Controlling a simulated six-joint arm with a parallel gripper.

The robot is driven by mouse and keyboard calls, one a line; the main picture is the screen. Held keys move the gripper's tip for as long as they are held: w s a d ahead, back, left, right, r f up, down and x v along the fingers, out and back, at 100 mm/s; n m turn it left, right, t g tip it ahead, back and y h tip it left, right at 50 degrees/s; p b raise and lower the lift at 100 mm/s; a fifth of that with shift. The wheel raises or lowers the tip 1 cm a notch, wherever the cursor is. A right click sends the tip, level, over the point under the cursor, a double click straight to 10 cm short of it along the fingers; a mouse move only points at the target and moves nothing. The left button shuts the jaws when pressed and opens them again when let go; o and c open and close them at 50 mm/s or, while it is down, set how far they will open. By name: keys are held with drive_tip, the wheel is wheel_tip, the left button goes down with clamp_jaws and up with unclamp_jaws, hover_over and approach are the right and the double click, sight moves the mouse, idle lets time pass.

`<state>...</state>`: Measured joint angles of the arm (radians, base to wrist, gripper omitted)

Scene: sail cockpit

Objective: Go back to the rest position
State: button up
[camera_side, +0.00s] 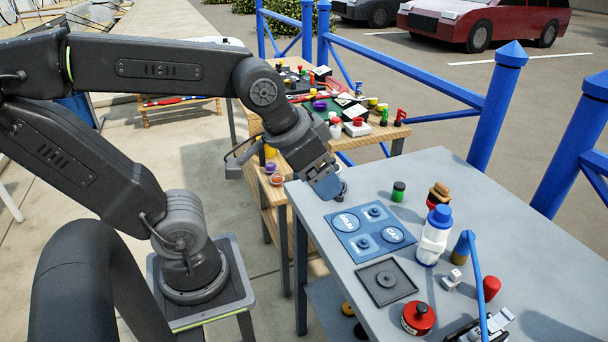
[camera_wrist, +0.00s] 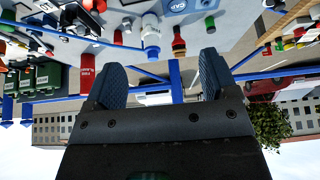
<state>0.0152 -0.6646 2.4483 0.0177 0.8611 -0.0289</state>
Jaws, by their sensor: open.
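My gripper (camera_side: 326,184) is at the far left corner of the grey table (camera_side: 450,185) in the side view, tipped downward. I cannot tell its exact height over the table top. In the wrist view, which is upside down, the two dark blue fingers of my gripper (camera_wrist: 160,74) stand wide apart with nothing between them. A small dark thing (camera_side: 341,188) shows right beside the fingertips in the side view and is partly hidden by them. The rest position is not marked by anything in view.
On the grey table are a blue panel (camera_side: 370,229), a dark square tray (camera_side: 385,283), a white bottle with a blue cap (camera_side: 434,237), a green jar (camera_side: 398,192) and a red tin (camera_side: 418,318). A cluttered wooden table (camera_side: 270,200) and blue railings (camera_side: 410,72) stand behind.

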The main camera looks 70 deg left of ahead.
drive_tip(key=shift+s+f, duration=0.25)
drive_tip(key=shift+s, duration=0.85)
